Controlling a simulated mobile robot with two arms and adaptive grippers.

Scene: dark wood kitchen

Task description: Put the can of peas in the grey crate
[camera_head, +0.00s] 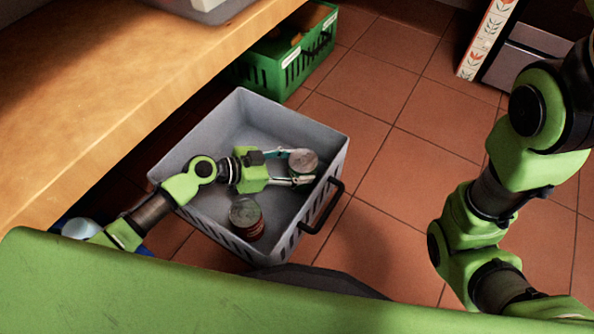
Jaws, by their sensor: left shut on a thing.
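The grey crate (190,150) stands on the tiled floor, with a black handle on its right side. My left arm reaches over its left wall. My left gripper (296,167) is inside the crate's outline near the right wall, shut on a can (303,160) seen from its metal top. I cannot read its label or tell whether it touches the crate's floor. Another can (246,217) with a reddish side stands upright in the crate's near part. My right arm shows at the right, but its gripper is not in view.
A green crate (290,62) stands behind the grey crate. A wooden worktop (130,75) runs along the upper left, with a pale container (205,8) on it. A white patterned box (487,40) stands at the upper right. The tiled floor right of the crate is clear.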

